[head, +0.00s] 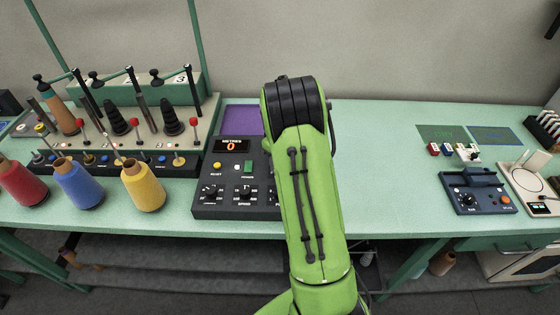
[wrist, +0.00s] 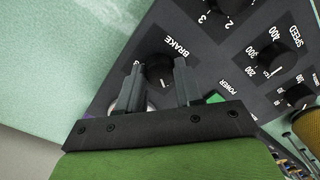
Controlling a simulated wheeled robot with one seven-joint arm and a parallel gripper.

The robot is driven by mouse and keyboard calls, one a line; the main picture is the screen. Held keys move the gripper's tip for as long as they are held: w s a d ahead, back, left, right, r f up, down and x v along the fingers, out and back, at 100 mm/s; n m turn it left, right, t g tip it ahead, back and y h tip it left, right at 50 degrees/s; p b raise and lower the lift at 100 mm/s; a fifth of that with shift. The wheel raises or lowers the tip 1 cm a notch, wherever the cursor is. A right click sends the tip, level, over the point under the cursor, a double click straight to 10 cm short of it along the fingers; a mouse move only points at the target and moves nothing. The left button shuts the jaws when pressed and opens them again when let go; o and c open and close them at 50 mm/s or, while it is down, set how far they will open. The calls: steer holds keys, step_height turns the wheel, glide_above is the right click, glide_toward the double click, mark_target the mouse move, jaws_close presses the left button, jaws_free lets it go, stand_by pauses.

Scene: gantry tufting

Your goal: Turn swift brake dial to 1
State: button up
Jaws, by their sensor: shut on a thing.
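The brake dial (wrist: 158,68) is a round black knob beside the white word BRAKE on a dark control panel (wrist: 205,62). In the wrist view my gripper (wrist: 158,72) has one finger on each side of it and is shut on it. The dial's pointer and scale numbers are not readable, so its setting cannot be told. In the head view my green arm covers the dial and my gripper; the panel's left part (head: 205,202) shows left of the arm.
Near the brake dial are another knob (wrist: 224,8) with 2 and 3 beside it, a speed dial (wrist: 278,60) and a green power switch (wrist: 214,98). Yarn cones, including a yellow one (head: 143,187), stand left of the panel. A dark blue device (head: 478,194) sits at right.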

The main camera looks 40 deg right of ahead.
steer(key=shift+w+r+n, duration=0.1)
steer(key=shift+n, duration=0.3)
steer(key=o, duration=1)
step_height(320, 180, up, 16)
steer(key=p, duration=0.2)
steer(key=shift+p, duration=0.4)
steer(key=shift+f, duration=0.2)
